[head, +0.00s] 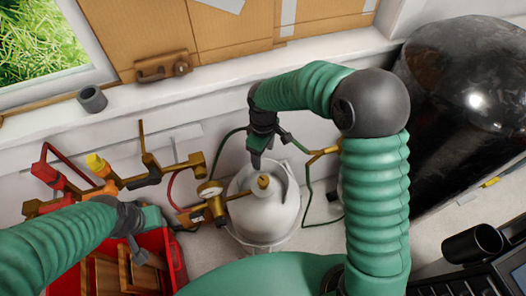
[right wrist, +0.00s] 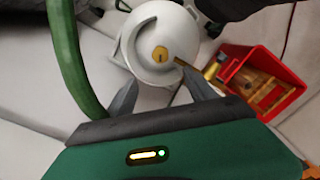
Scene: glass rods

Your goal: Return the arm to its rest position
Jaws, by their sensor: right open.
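My right arm (head: 375,190) is green and ribbed. It rises from the lower right and bends over to the left. My right gripper (head: 257,160) points down above the white gas cylinder (head: 255,222) with its brass valve. In the right wrist view the right gripper (right wrist: 163,92) has its two fingers spread with nothing held between them. The cylinder (right wrist: 165,30) shows beyond the fingertips. My left gripper (head: 138,248) is over the red crate at the lower left; its jaws are not clear. No glass rods are visible.
A red crate (head: 178,262) with wooden pieces stands left of the cylinder. Brass torches and a gauge (head: 210,190) hang near the wall with hoses. A grey cup (head: 92,98) sits on the sill. A large black glossy vessel (head: 450,110) fills the right.

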